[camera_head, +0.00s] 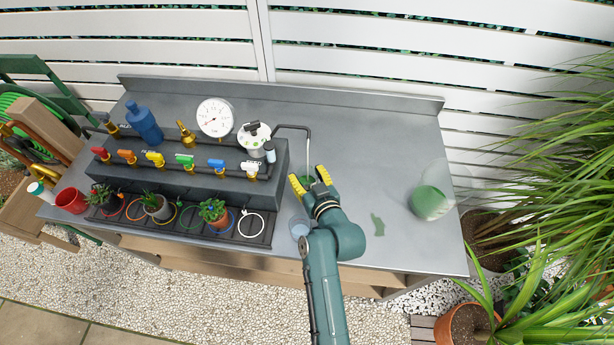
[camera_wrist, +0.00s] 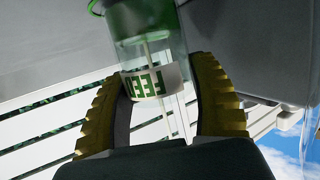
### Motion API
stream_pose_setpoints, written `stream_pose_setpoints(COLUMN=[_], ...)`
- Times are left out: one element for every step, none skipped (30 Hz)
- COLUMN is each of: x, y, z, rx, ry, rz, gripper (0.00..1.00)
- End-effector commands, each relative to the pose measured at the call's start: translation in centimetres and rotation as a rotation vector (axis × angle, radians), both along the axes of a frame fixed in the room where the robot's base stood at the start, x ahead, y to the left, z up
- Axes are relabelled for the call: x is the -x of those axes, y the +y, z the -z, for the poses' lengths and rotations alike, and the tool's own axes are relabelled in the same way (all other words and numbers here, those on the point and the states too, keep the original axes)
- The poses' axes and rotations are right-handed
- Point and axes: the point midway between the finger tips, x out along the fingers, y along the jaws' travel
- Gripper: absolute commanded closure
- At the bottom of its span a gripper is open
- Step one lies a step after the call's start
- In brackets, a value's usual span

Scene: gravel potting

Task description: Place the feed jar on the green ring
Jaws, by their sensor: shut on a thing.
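The feed jar (camera_wrist: 148,55) is a clear cylinder with green parts and a white label reading FEED. In the wrist view it stands between the two yellow ribbed fingers of my gripper (camera_wrist: 160,85), which is shut on it. In the head view my gripper (camera_head: 309,181) is over the bench, right of the dark tap block, and mostly hides the jar; a bit of green shows between the fingers. The green ring (camera_head: 188,218) lies in the black tray in front of the block, left of my gripper, with no pot on it.
The black tray (camera_head: 165,229) holds several coloured rings; small potted plants stand on some, one pot (camera_head: 213,213) right beside the green ring. Coloured taps and a gauge (camera_head: 214,118) rise behind. A thin bent pipe (camera_head: 308,140) stands near my gripper. A clear vessel (camera_head: 429,202) with green contents stands right.

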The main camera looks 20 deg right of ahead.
Motion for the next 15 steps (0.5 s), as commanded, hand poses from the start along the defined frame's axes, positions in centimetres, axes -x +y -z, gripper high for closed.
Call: stream_pose_setpoints(x=[-0.06, -0.06, -0.05, -0.05, -0.04, -0.03, -0.02, -0.02, 0.02, 0.02, 0.02, 0.02, 0.02, 0.02, 0.02], y=[-0.03, -0.03, -0.03, -0.03, -0.03, -0.02, -0.02, -0.02, -0.01, -0.01, -0.01, -0.01, 0.0, 0.0, 0.0], z=[-0.25, -0.26, -0.26, -0.26, -0.23, -0.11, 0.04, 0.16, 0.16, 0.14, 0.14, 0.14, 0.14, 0.14, 0.14], rx=[0.001, 0.001, 0.001, 0.001, 0.001, 0.001, 0.001, 0.001, 0.0, 0.0, 0.0, 0.0, 0.0, 0.0, 0.001], ry=[-0.004, -0.004, -0.004, -0.003, -0.003, -0.003, -0.003, -0.003, 0.0, 0.0, 0.0, 0.0, 0.0, 0.0, 0.0], rz=[0.001, 0.001, 0.001, 0.001, 0.001, 0.001, 0.0, 0.0, 0.0, 0.0, 0.0, 0.0, 0.0, 0.0, 0.0], gripper=[0.8, 0.8, 0.8, 0.8, 0.8, 0.8, 0.8, 0.8, 0.33, 0.28, 0.22, 0.14, 0.13, 0.13, 0.13])
